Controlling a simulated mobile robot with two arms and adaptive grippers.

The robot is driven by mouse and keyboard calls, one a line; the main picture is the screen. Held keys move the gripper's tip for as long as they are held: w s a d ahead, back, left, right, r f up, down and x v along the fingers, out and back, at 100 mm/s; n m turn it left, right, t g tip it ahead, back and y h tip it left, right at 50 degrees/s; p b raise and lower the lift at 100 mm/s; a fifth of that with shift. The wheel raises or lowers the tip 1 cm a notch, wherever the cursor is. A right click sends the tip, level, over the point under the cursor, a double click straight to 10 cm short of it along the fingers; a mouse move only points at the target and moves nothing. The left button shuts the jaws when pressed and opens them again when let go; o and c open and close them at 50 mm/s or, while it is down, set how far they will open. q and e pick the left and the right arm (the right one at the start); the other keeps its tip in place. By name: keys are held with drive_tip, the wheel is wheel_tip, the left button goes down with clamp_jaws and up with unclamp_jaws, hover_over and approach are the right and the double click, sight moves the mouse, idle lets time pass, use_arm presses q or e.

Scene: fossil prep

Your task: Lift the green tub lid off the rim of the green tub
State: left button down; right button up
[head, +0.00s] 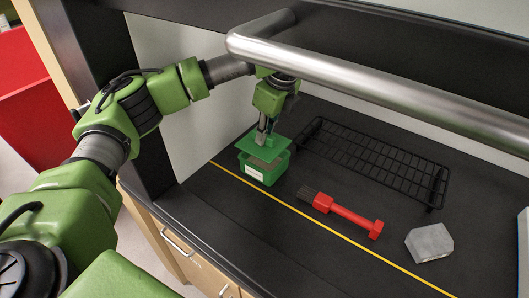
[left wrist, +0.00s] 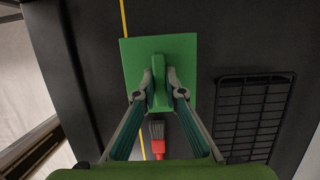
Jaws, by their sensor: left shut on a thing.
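The green tub (head: 259,174), with a white label on its front, stands on the black worktop. The green tub lid (head: 251,145) is a flat square plate. My left gripper (head: 262,138) is above the lid. In the left wrist view, the left gripper (left wrist: 160,84) is shut on the upright grip at the middle of the lid (left wrist: 135,58). There the lid hides the tub. My right gripper is not in view.
A black wire rack (head: 375,160) stands right of the tub. A red-handled brush (head: 345,213) and a grey stone block (head: 429,242) lie in front of it. A yellow line (head: 300,214) runs along the worktop. A thick metal bar (head: 380,75) crosses above.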

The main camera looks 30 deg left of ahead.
use_arm(q)
drive_tip(key=shift+r+p, duration=1.4)
drive_tip(key=shift+r, duration=1.15)
drive_tip(key=shift+f, duration=0.1)
